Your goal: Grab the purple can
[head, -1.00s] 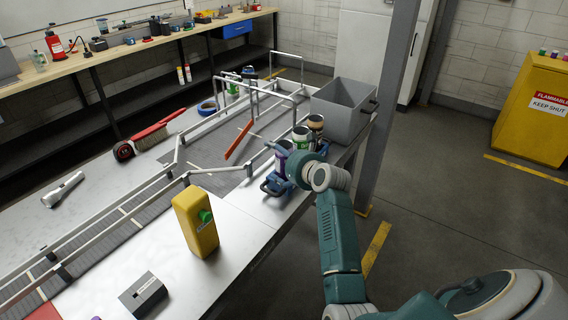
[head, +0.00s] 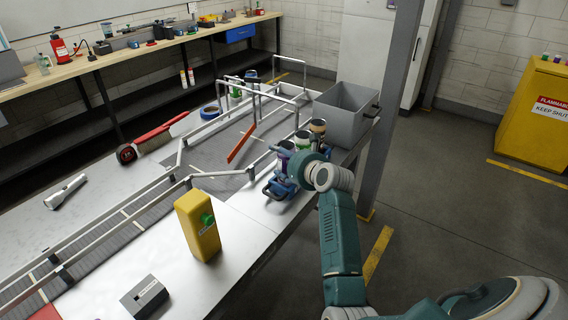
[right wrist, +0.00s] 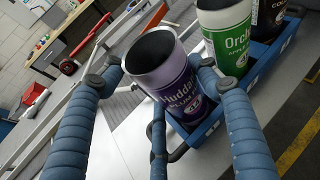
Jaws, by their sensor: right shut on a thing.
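In the head view the purple can (head: 285,158) is mostly hidden behind my right gripper. My right gripper (right wrist: 160,75) is shut on the purple can, with blue padded fingers on both sides of it. A green and white can (right wrist: 225,38) and a dark can (right wrist: 272,22) stand behind it in the carrier. My left gripper is not in view.
A grey bin (head: 345,112) stands just beyond the cans. A yellow box with a green button (head: 197,225) stands nearer on the table. Conveyor rails (head: 180,165) run to the left, with an orange bar (head: 241,143) across them. A grey post (head: 392,110) rises right of the table.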

